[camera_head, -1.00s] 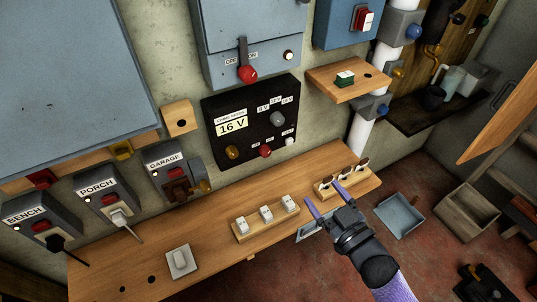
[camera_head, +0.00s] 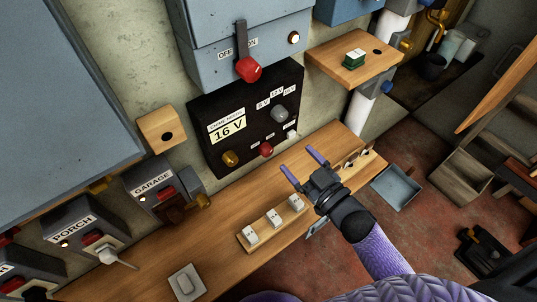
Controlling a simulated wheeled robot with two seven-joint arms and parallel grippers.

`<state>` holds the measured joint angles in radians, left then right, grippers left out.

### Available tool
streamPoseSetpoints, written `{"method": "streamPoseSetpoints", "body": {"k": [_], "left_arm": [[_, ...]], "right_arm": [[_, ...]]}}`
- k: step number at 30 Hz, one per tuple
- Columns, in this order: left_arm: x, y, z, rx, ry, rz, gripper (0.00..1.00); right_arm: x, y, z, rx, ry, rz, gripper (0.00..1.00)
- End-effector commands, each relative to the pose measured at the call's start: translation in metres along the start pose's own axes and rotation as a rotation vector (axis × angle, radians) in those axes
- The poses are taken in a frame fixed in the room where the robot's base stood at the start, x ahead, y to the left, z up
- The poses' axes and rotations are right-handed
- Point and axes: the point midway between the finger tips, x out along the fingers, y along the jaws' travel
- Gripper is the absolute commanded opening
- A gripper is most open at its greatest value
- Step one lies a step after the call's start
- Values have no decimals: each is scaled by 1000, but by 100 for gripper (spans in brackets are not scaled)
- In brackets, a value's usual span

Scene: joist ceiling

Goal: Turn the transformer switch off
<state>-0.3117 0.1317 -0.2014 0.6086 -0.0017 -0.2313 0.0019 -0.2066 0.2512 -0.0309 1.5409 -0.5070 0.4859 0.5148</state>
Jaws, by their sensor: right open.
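A black transformer box (camera_head: 203,113) with a "16 V" label (camera_head: 228,130) is mounted on the wall in the head view. My left gripper is out of view.
A blue box above carries a red-knobbed lever (camera_head: 249,69) hanging between OFF and ON, and a lit lamp (camera_head: 294,38). White switches (camera_head: 273,217) sit on the shelf below. A small wooden ledge (camera_head: 350,65) with a green-based switch juts out at right. GARAGE (camera_head: 153,183) and PORCH units line the left.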

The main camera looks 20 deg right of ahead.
Motion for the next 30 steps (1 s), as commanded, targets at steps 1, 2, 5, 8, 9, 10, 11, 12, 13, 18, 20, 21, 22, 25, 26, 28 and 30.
{"method": "streamPoseSetpoints", "body": {"k": [1, 2, 5, 8, 9, 10, 11, 12, 13, 18, 20, 21, 22, 25, 26, 28, 30], "left_arm": [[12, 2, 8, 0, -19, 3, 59], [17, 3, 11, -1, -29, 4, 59], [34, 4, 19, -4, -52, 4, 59], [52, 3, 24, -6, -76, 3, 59], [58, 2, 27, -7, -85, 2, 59], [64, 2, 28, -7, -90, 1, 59], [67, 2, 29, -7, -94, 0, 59], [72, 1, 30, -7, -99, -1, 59], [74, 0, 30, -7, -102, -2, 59], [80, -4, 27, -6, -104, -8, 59], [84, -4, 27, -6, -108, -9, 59], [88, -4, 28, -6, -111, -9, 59], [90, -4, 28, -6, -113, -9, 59], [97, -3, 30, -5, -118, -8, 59], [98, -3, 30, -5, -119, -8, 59], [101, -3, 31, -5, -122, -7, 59], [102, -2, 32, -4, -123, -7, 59]], "right_arm": [[-1, -3, 14, 2, -6, -1, 86], [-1, -4, 20, 3, -8, -2, 86], [-3, -8, 40, 6, -17, -3, 86], [-5, -13, 62, 10, -27, -5, 86], [-5, -14, 70, 11, -31, -6, 86], [-6, -16, 76, 12, -34, -6, 86], [-6, -16, 80, 13, -36, -6, 86], [-7, -18, 86, 14, -39, -7, 86], [-7, -18, 90, 15, -41, -7, 86], [10, -18, 90, 15, -37, -8, 86], [25, -18, 90, 13, -35, -7, 86], [36, -19, 92, 15, -36, -8, 86], [44, -19, 92, 13, -36, -8, 86], [66, -19, 93, 14, -38, -7, 86], [72, -19, 92, 15, -37, -7, 86], [82, -19, 93, 15, -39, -8, 86], [88, -19, 92, 15, -39, -8, 86]]}}
